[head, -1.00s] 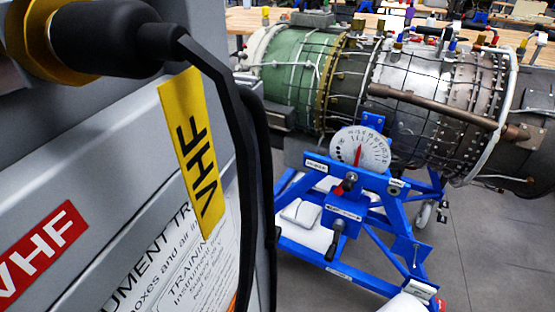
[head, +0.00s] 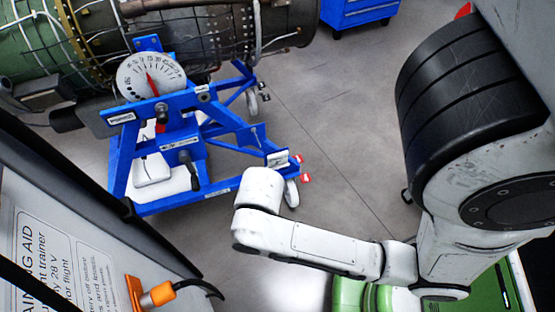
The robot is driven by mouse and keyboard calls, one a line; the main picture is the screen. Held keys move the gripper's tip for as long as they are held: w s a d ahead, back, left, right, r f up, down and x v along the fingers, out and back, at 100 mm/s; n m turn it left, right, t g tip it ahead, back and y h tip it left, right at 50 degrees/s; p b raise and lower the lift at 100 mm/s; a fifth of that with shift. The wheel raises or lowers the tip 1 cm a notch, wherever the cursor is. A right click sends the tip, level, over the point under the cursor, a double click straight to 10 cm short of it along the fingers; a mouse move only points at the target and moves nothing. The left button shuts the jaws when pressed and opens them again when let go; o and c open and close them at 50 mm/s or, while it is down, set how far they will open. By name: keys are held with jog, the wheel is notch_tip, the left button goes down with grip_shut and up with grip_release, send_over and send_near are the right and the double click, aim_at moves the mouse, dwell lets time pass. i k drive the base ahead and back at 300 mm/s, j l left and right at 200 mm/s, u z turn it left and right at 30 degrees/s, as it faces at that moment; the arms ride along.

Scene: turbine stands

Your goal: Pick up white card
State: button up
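I cannot pick out a white card for certain. A pale flat piece (head: 152,168) lies low inside the blue turbine stand (head: 232,122), partly hidden by the stand's bars. A small white label (head: 280,159) sits on the stand's near right corner, and a round white dial with a red pointer (head: 150,76) is on its front. My white arm reaches in from the right toward the middle of the head view. My gripper's fingers do not show.
A turbine engine (head: 200,30) rests on the stand. A grey trainer box (head: 70,220) with an orange connector (head: 150,293) and black cable fills the lower left. A blue cabinet (head: 358,10) stands at the back. The grey floor (head: 345,125) between is clear.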

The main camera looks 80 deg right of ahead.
aim_at(275, 160)
jog(key=k+l, duration=0.25)
jog(key=l, duration=0.2)
jog(key=z, duration=1.65)
jog(key=l, duration=0.1)
